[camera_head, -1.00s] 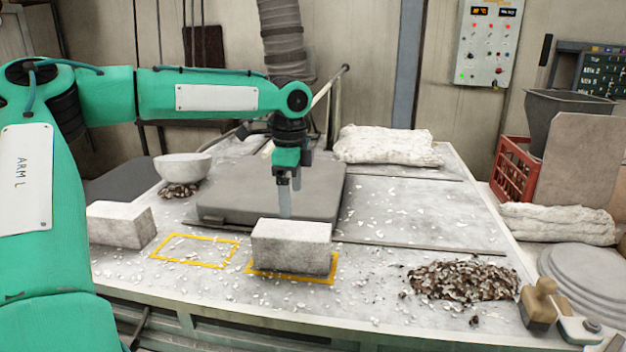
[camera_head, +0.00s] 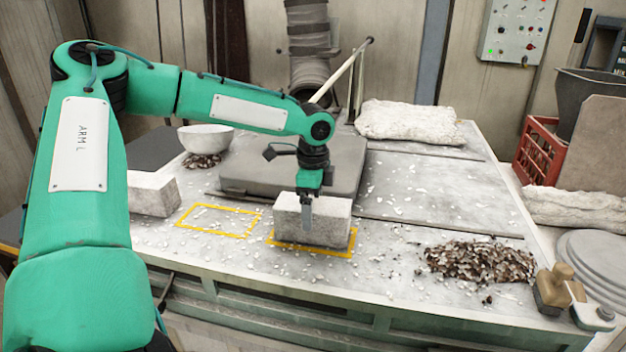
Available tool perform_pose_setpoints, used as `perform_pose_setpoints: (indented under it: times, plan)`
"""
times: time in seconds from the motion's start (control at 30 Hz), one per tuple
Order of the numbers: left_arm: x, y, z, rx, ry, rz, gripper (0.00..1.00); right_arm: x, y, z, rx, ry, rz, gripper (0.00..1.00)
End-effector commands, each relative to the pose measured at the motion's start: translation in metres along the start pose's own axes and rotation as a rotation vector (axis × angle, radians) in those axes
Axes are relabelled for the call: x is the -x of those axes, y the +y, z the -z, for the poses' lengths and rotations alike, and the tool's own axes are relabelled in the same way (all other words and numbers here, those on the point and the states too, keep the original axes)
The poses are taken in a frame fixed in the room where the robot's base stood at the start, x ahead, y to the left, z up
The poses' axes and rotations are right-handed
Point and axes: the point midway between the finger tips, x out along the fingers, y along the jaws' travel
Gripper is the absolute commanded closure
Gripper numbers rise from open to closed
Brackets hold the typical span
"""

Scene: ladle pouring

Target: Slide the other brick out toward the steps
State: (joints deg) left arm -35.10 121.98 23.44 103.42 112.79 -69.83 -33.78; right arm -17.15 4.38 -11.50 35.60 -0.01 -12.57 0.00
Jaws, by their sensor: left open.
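A pale grey brick (camera_head: 335,225) sits upright inside the right yellow outline (camera_head: 345,252). Another pale brick (camera_head: 152,196) lies at the table's left side, partly hidden by my left arm. It is beside the empty left yellow outline (camera_head: 215,233). My left gripper (camera_head: 307,222) is open and points down at the brick in the right outline. One finger shows in front of that brick's near face. The other finger is hidden, and I cannot tell if they touch the brick. My right gripper is out of view. No steps are recognisable.
A thick grey slab (camera_head: 290,176) lies behind the right brick. A white bowl (camera_head: 206,138) stands back left and a white sack (camera_head: 410,122) back right. A pile of brown chips (camera_head: 480,262) and a wooden-handled tool (camera_head: 556,290) are at the right.

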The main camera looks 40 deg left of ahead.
Motion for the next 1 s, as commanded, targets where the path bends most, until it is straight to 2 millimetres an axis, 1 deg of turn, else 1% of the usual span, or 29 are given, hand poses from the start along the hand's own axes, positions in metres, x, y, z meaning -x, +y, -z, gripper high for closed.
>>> perform_pose_setpoints:
  times: [0.1, 0.2, 0.3, 0.43, 0.67, 0.77, 0.8, 0.87, 0.9, 0.97, 1.0]
  plan:
    - [-0.018, 0.001, 0.0, -0.001, -0.002, -0.002, 0.06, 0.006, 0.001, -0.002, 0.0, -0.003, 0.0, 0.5]
    - [-0.029, 0.001, 0.0, -0.001, -0.001, -0.002, 0.06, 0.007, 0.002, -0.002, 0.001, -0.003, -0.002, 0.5]
    - [-0.035, 0.001, 0.0, -0.001, -0.001, -0.001, 0.06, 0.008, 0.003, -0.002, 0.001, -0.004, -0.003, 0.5]
    - [-0.039, 0.0, 0.0, -0.002, 0.0, 0.0, 0.06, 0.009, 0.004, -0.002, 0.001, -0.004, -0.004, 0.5]
    - [-0.039, 0.0, 0.0, -0.001, 0.0, 0.001, 0.06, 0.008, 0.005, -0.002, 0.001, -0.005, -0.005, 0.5]
    - [-0.039, 0.0, 0.0, -0.001, 0.0, 0.001, 0.24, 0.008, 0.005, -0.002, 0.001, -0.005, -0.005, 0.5]
    - [-0.039, 0.0, 0.0, -0.001, 0.0, 0.001, 0.32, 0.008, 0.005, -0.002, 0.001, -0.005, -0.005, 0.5]
    - [-0.039, 0.0, 0.0, -0.001, 0.0, 0.001, 0.44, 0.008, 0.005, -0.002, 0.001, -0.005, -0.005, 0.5]
    - [-0.039, 0.0, 0.0, -0.001, 0.0, 0.001, 0.52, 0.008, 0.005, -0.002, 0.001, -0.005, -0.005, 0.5]
    - [-0.039, 0.0, 0.0, -0.001, 0.0, 0.001, 0.63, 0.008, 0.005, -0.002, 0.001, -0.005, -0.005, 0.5]
    - [-0.039, 0.0, 0.0, -0.001, 0.0, 0.001, 0.71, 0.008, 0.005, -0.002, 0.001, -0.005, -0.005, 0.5]
